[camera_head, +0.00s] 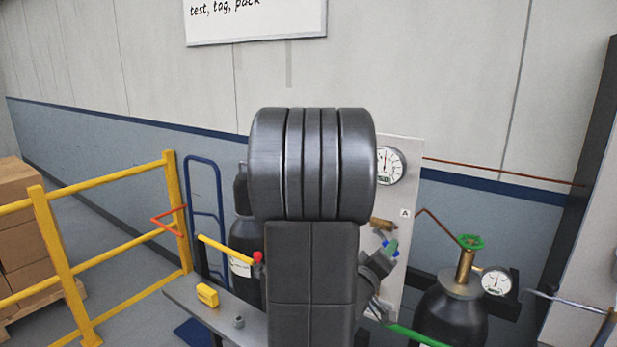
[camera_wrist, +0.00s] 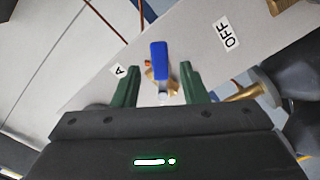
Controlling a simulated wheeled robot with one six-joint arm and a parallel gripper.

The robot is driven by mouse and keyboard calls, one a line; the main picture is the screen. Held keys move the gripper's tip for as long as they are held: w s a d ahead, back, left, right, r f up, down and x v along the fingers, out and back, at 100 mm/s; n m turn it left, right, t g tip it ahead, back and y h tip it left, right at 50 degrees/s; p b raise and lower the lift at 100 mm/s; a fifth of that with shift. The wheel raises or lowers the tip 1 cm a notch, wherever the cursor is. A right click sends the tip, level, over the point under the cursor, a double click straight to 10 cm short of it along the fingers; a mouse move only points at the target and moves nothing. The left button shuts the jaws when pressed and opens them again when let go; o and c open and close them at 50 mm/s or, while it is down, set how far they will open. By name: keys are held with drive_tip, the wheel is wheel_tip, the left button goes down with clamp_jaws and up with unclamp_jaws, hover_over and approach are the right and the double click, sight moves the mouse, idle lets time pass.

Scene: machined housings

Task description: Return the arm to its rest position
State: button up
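My arm stands upright in the middle of the head view and hides much of the scene behind it. My gripper (camera_wrist: 159,70) is open in the wrist view, with its two green fingers apart. A valve with a blue lever handle (camera_wrist: 159,56) shows between and beyond the fingertips, with a visible gap on each side. The handle sits on a brass fitting on a light panel (camera_wrist: 195,42), beside labels "A" and "OFF". In the head view my gripper (camera_head: 389,250) shows small at the right of the arm, in front of the panel (camera_head: 410,185).
A pressure gauge (camera_head: 390,166) is on the panel. A dark gas cylinder (camera_head: 452,315) with a green handwheel stands at right. A yellow railing (camera_head: 60,250) and cartons (camera_head: 15,200) are at left.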

drive_tip(key=v, duration=1.2)
drive_tip(key=w+d+m, duration=0.2)
drive_tip(key=w+d, duration=0.5)
drive_tip(key=w, duration=0.5)
drive_tip(key=shift+f+b, duration=0.45)
drive_tip(key=shift+d+m, duration=0.15)
drive_tip(key=shift+m, duration=0.15)
